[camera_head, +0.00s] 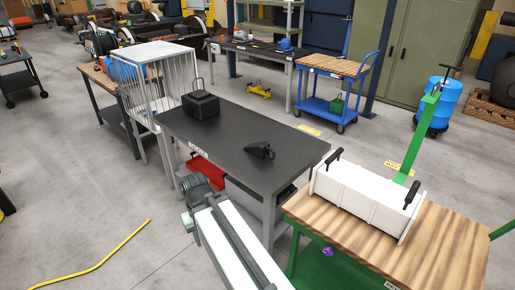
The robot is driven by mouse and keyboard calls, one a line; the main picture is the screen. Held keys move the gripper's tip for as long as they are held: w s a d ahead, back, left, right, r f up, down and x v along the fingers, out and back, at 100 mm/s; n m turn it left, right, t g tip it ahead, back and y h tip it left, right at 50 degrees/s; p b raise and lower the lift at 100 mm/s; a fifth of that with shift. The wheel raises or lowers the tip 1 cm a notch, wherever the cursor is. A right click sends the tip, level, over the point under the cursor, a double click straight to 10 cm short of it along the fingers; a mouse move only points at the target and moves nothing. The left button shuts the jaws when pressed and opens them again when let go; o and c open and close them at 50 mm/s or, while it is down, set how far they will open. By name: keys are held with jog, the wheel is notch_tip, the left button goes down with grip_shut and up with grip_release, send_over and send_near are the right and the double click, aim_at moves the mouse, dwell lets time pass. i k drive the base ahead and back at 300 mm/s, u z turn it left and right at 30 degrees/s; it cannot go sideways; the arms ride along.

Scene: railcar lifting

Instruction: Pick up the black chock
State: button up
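The black chock (260,150) is a small wedge shape lying on the dark tabletop of the workbench (222,140), right of the bench's middle. Its thin end points left and its taller end is at the right. Nothing touches it from above.
A black box with a handle (201,106) stands at the bench's far left. A white handled case (365,196) lies on a wooden-topped green cart (425,250) at the right. A white wire cage (150,75) adjoins the bench. A blue cart (335,66) stands behind.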

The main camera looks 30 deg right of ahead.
aim_at(262, 150)
jog(key=i, duration=1.2)
jog(key=u, duration=0.05)
